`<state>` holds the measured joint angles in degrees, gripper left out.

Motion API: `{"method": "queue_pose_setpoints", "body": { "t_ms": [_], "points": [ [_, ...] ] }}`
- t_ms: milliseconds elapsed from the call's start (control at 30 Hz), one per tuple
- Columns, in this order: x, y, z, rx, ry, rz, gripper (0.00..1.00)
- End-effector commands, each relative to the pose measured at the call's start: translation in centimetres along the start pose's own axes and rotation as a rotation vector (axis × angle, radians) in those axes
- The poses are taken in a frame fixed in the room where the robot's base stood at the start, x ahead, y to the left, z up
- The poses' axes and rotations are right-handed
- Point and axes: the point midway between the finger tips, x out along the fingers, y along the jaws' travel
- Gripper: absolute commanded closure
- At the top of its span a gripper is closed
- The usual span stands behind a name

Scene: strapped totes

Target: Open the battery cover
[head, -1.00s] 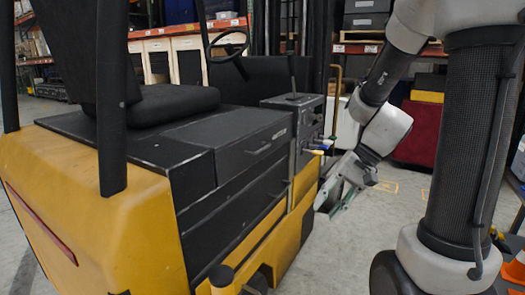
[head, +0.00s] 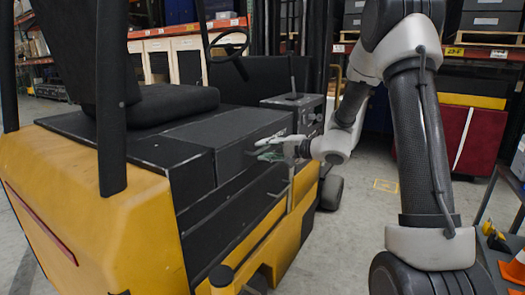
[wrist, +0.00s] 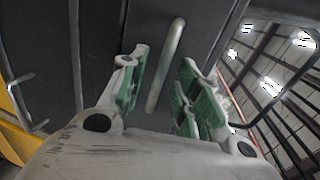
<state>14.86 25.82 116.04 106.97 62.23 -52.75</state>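The battery cover (head: 235,142) is the black box-like panel on the yellow forklift, in front of the seat, and looks closed. My gripper (head: 268,148) is at its side face in the head view and hides the handle there. In the wrist view, the grey bar handle (wrist: 165,65) runs up the dark panel between my gripper's (wrist: 163,92) two green-padded fingers. The fingers are apart, with a gap to the handle on both sides. I cannot tell how deep the handle sits between them.
A second, lower handle (wrist: 22,84) shows at left in the wrist view. The seat (head: 170,103) and a dark roof post (head: 111,95) stand left of the cover. Levers (head: 292,75) rise behind it. Open floor (head: 365,215) lies right of the forklift.

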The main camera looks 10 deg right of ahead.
Motion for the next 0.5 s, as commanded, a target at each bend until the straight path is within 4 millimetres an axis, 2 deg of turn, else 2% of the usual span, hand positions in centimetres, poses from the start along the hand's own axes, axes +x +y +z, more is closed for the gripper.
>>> {"method": "queue_pose_setpoints", "body": {
  "t_ms": [167, 433, 500],
  "points": [
    [1.6, 0.0, 0.0, 0.000, -0.001, 0.001, 0.68],
    [1.8, 0.0, 0.0, 0.001, 0.000, 0.000, 0.68],
    [1.8, 0.0, 0.0, 0.001, 0.000, 0.000, 0.79]
  ]
}}
